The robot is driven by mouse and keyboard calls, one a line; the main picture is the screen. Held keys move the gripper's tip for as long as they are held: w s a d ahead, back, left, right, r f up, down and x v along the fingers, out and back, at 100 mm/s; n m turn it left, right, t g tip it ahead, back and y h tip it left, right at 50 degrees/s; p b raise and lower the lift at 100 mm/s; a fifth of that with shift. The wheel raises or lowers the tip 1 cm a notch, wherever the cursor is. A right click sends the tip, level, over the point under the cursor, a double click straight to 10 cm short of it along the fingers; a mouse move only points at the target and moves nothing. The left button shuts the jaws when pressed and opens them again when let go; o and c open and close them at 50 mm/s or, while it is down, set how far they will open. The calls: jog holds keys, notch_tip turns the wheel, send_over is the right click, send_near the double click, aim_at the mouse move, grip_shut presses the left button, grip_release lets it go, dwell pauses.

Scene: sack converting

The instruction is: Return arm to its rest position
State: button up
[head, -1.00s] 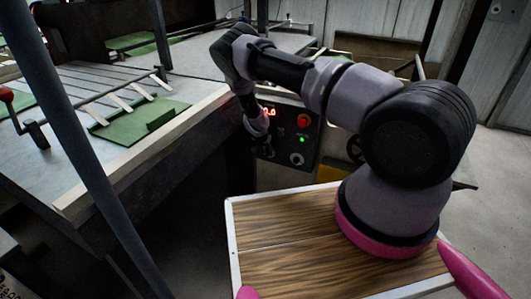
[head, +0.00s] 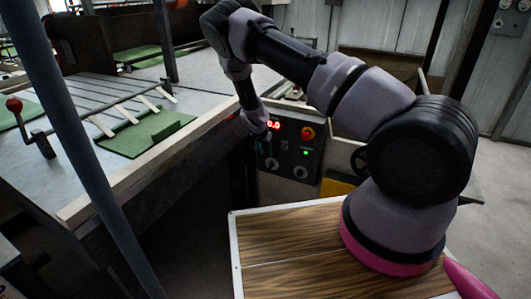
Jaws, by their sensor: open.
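My arm reaches from its base on the right up to a bend at the upper left, then hangs down. My gripper (head: 265,143) is at its lower end, in front of the left side of a dark control panel (head: 288,163). It is small and dark against the panel, and no held object shows. The panel carries a red lit display (head: 273,125), a red button (head: 307,132), a green light (head: 306,153) and a round knob (head: 300,172). I cannot tell whether the gripper touches the panel.
A grey worktable (head: 75,170) with a pale wooden edge fills the left, with a green sheet (head: 133,142) and a red-knobbed lever (head: 14,105) on it. A dark post (head: 85,150) crosses the left foreground. Concrete floor (head: 500,180) lies open at the right.

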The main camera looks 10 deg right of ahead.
jog(key=s+r+y, duration=0.3)
jog(key=r+y, duration=0.1)
jog(key=r, duration=2.3)
jog(key=s+d+r+t+y, duration=0.1)
jog(key=s+d+r, duration=0.1)
jog(key=s+r, duration=0.55)
jog(key=s+d+r+y, duration=0.15)
jog(key=s+r, duration=0.25)
jog(key=r, duration=0.6)
jog(key=s+d+r+n+t+h, duration=0.1)
jog(key=s+r, duration=0.4)
jog(key=s, duration=0.6)
jog(key=s+d+r+n+t, duration=0.1)
jog(key=s+r, duration=0.4)
jog(key=s, duration=0.7)
jog(key=shift+s+d+n+h, duration=0.15)
jog(key=shift+d+n+h, duration=0.3)
jog(key=shift+d, duration=0.7)
